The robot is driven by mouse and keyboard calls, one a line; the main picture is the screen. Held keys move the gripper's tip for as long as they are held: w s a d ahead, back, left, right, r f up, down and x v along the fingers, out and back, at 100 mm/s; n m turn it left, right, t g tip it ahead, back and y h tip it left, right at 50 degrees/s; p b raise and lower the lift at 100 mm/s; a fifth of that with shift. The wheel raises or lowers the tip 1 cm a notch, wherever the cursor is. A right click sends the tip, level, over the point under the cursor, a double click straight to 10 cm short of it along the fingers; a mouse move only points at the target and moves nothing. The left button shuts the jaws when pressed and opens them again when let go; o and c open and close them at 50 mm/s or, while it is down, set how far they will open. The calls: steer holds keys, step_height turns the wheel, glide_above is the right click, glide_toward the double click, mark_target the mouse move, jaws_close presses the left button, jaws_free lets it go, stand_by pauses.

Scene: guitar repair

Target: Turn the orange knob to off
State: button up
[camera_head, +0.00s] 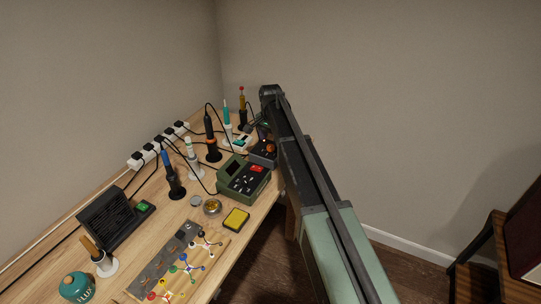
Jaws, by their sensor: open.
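An orange knob (270,148) shows on a small dark grey box (258,158) at the far right end of the workbench. Its pointer setting is too small to read. My arm reaches in from the lower right and bends down at its far end. My gripper (263,132) is at the dark box, just above and beside the orange knob, and open. Its fingertips are small and partly hidden, so I cannot tell whether they touch the knob.
A green device (244,179) with a red display stands just in front of the box. Several soldering irons in stands, such as the blue one (173,178), and cables crowd the back. A power strip (160,147) lies along the wall. A yellow sponge tray (236,219) is near the front edge.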

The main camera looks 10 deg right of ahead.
mark_target(271, 146)
step_height(271, 146, down, 4)
steer(key=shift+r+b, duration=0.25)
steer(key=shift+b, duration=0.65)
steer(key=shift+r, duration=0.1)
steer(key=c, duration=0.9)
steer(key=shift+n, duration=0.4)
steer(key=n, duration=0.4)
steer(key=shift+n, duration=0.3)
steer(key=n, duration=0.5)
steer(key=shift+n, duration=0.3)
